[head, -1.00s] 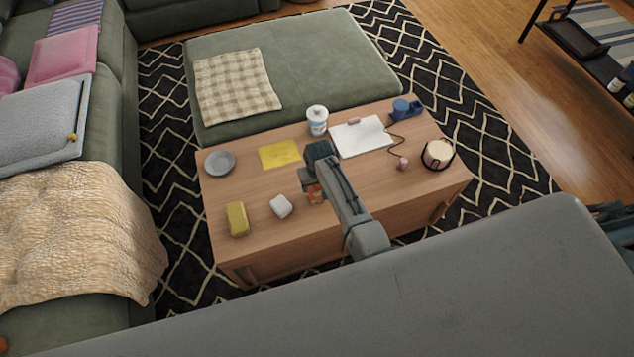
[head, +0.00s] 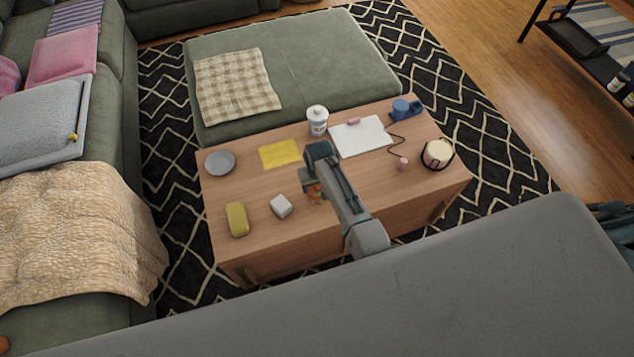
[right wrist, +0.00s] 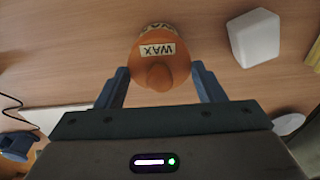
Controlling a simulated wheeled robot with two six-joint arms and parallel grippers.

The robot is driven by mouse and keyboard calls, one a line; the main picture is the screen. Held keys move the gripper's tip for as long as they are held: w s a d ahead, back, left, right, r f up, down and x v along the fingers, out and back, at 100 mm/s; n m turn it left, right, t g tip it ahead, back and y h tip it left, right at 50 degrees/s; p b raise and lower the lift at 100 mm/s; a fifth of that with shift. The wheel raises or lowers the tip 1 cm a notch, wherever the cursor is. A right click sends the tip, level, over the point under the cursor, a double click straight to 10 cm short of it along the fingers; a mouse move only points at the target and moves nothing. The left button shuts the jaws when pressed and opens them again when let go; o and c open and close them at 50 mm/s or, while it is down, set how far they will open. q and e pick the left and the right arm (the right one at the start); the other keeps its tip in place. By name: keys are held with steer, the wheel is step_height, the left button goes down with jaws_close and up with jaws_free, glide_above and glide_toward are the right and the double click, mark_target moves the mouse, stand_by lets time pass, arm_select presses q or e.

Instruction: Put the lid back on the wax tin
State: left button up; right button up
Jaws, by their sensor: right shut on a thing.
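In the right wrist view, my right gripper (right wrist: 160,72) is shut on an orange round lid (right wrist: 158,62) with a knob and a pale WAX label, one finger on each side. The wax tin (right wrist: 161,28) shows just past the lid as a strip of orange with another WAX label. Whether lid and tin touch or are apart I cannot tell. In the head view, my right gripper (head: 311,182) is over the near middle of the coffee table, and the orange tin (head: 316,195) shows partly beneath it, mostly hidden by the arm. My left gripper is not in view.
On the wooden table (head: 360,190), a white block (head: 281,206) and a yellow block (head: 236,219) lie left of the gripper. A grey plate (head: 220,163), yellow paper (head: 279,154), white jar (head: 317,121), white pad (head: 360,138), blue dispenser (head: 406,109) and candle (head: 438,153) stand around.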

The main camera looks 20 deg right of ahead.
steer(key=shift+p, duration=0.35)
stand_by(0.6)
steer(key=shift+f, duration=0.15)
stand_by(0.8)
steer(key=shift+p, duration=0.45)
stand_by(0.5)
steer(key=o, duration=1.3)
steer(key=shift+r+p, duration=3.55)
steer(key=shift+p, duration=0.3)
